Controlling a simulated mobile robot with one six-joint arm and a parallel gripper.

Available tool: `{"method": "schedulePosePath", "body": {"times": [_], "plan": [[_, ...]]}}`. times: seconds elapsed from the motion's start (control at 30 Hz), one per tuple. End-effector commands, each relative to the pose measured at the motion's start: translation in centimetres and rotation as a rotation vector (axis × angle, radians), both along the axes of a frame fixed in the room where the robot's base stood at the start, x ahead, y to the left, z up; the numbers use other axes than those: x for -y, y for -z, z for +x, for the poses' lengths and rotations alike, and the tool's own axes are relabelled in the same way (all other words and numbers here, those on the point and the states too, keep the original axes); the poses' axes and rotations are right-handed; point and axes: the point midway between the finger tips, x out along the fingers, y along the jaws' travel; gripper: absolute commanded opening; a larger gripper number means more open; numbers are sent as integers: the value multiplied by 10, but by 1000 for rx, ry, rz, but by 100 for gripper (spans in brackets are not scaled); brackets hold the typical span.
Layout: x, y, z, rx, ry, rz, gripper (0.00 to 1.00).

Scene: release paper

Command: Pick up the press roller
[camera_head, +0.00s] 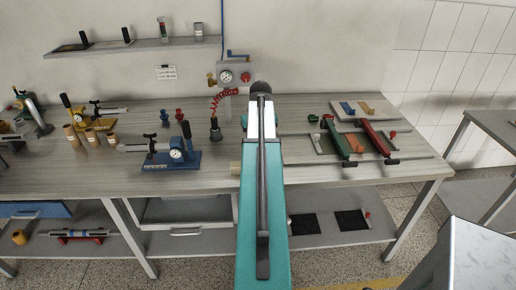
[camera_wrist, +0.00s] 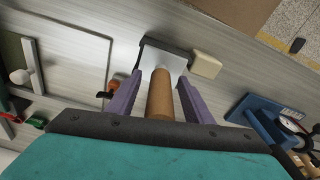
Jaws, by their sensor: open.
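In the wrist view, a brown wooden handle (camera_wrist: 160,97) with a flat metal plate (camera_wrist: 157,56) at its far end lies between my fingers. A short cream piece (camera_wrist: 206,64) sits beside the plate. I take these as the press roller, but cannot tell if all parts are joined. My gripper (camera_wrist: 160,77) is open, with a purple finger on each side of the handle and a visible gap to both. In the head view, a cream end (camera_head: 235,168) shows at the table's front edge, left of my arm; my arm hides the rest and the gripper.
A blue clamp device (camera_wrist: 262,118) stands close on the right in the wrist view. In the head view, a grey tray (camera_head: 322,146) with green and red tools is right of my arm.

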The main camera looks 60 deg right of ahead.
Motion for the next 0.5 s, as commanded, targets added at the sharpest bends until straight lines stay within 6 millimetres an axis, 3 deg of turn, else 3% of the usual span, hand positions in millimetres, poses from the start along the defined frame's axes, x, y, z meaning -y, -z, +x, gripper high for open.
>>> {"method": "schedulePosePath", "body": {"times": [0.3,0.5], "plan": [[0,0,0,0,-1,0,46],[0,0,0,0,-1,0,14]]}}
